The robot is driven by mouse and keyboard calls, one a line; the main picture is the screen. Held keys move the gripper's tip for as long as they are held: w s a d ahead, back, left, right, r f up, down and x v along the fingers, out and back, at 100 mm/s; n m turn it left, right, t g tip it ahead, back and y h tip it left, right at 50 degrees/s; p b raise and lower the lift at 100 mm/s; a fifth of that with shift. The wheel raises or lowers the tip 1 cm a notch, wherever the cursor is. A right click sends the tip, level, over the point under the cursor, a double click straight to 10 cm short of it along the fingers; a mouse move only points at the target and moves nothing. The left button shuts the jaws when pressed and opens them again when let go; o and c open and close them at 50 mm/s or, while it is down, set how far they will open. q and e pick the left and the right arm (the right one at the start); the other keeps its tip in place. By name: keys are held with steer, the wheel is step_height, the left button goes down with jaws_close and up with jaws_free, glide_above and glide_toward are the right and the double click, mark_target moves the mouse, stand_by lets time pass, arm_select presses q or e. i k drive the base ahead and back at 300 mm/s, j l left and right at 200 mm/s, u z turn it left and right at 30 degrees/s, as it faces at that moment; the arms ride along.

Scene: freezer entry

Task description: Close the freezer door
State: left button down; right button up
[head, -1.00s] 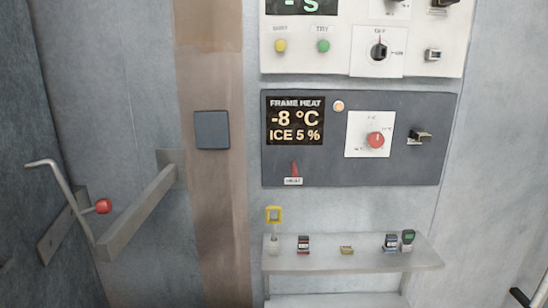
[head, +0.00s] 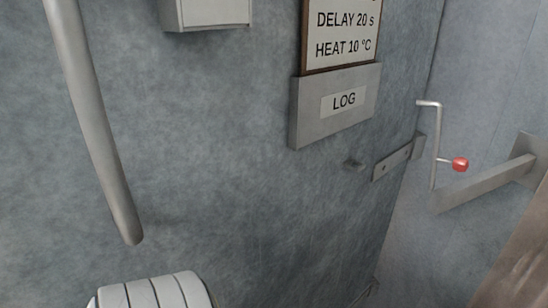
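A large dark grey panel (head: 230,180) fills most of the view; I cannot tell for certain whether it is the freezer door or a wall. Near its right edge is a flat metal bracket (head: 393,162). Beside it a bent metal lever (head: 435,135) carries a red knob (head: 460,165). A metal bar (head: 487,185) reaches down and left from the lighter wall at the right. A thick grey tube (head: 92,110) slopes down at the left and ends in front of the panel. Neither gripper shows.
A LOG holder (head: 337,106) sits on the panel under a sign (head: 342,35) reading DELAY 20 s, HEAT 10 °C. A pale box (head: 205,12) is cut off at the top. A white ribbed rounded piece (head: 155,292) is at the bottom left. A brown strip (head: 525,265) is at lower right.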

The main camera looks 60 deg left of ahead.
mark_target(139, 139)
steer(key=j+u, duration=0.1)
steer(key=u, duration=1.5)
